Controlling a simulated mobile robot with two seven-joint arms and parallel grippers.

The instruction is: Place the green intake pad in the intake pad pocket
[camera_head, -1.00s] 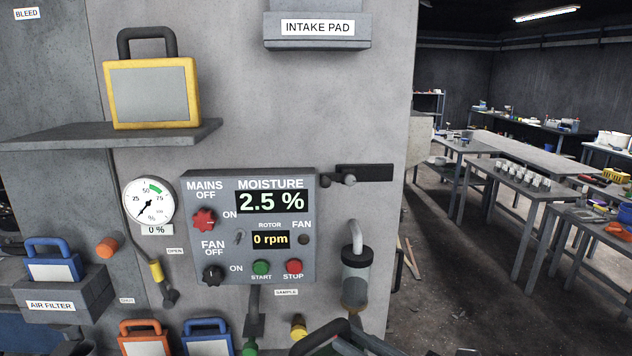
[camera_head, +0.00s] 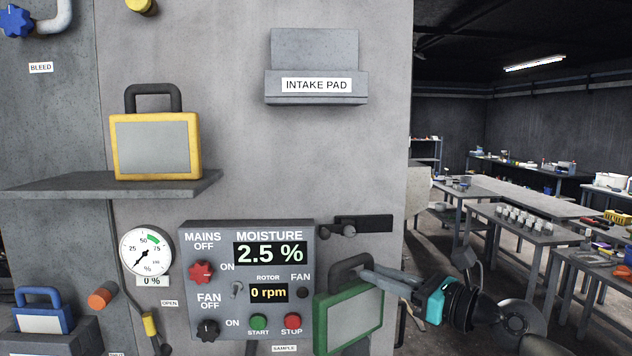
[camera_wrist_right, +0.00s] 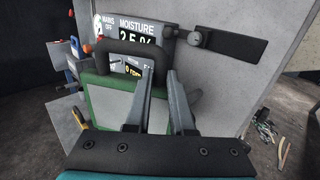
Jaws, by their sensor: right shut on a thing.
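The green intake pad (camera_head: 348,320), a green-framed block with a grey face and a dark arched handle, hangs in front of the panel's lower right side. My right gripper (camera_head: 368,272) is shut on its handle and comes in from the right. In the right wrist view, the pad (camera_wrist_right: 96,100) lies beyond the fingers of the gripper (camera_wrist_right: 160,74). The intake pad pocket (camera_head: 274,87), a grey labelled holder on the wall, is above and left of the pad. It looks empty, but its inside is hidden. My left gripper is out of view.
A control panel (camera_head: 215,285) with knobs and displays is just left of the pad. A dark bar-shaped fitting (camera_head: 365,224) sticks out above it. A yellow-framed pad (camera_head: 155,148) stands on a shelf (camera_head: 60,186) at left. The wall between panel and pocket is clear.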

